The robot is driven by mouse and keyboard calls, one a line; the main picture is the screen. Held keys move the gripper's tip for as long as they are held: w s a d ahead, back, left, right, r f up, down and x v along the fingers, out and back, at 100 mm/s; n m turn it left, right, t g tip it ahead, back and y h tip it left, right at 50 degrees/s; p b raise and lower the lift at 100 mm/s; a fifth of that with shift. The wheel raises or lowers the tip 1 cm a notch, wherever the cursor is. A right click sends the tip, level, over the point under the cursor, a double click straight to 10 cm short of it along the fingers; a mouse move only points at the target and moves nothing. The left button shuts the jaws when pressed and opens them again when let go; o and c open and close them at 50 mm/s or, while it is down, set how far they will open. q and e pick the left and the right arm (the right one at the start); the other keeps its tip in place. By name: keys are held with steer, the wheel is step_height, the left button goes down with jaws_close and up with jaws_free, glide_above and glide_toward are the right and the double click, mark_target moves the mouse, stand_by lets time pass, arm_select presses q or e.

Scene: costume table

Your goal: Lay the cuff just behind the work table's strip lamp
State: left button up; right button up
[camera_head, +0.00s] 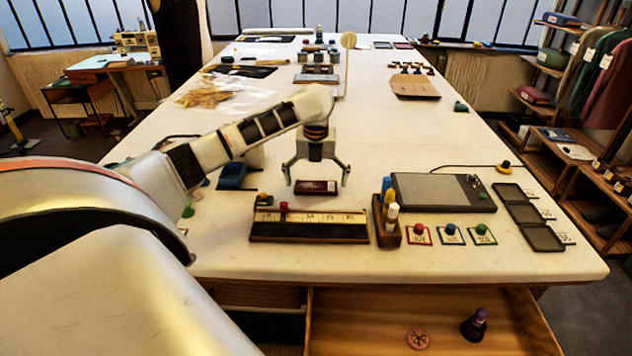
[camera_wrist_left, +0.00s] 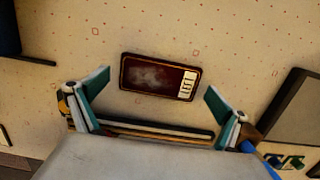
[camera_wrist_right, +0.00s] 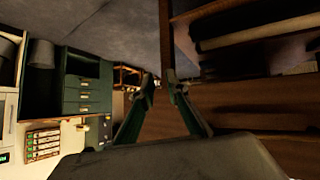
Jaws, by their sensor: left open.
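A flat dark red piece with a gold edge and a cream panel, which I take to be the cuff (camera_head: 318,187), lies on the work table; it also shows in the left wrist view (camera_wrist_left: 158,78). A long low bar with a pale scale and red knob, apparently the strip lamp (camera_head: 309,229), stands on the near side of it. My left gripper (camera_head: 317,179) is open and empty over the cuff, with one finger to each side of it. My right gripper (camera_wrist_right: 160,84) shows only in its wrist view, its fingers empty with a narrow gap between them.
A wooden holder with coloured bottles (camera_head: 388,233) stands right of the bar. A dark tablet (camera_head: 440,193) and black trays (camera_head: 541,238) lie farther right. A blue object (camera_head: 233,177) is left of my gripper. An open drawer (camera_head: 370,325) juts out below the table edge.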

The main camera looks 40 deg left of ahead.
mark_target(316, 189)
arm_select(q)
step_height(316, 189, up, 12)
steer(key=s+d, duration=0.1)
steer(key=shift+r, duration=0.15)
steer(key=shift+s, duration=0.1)
stand_by(0.7)
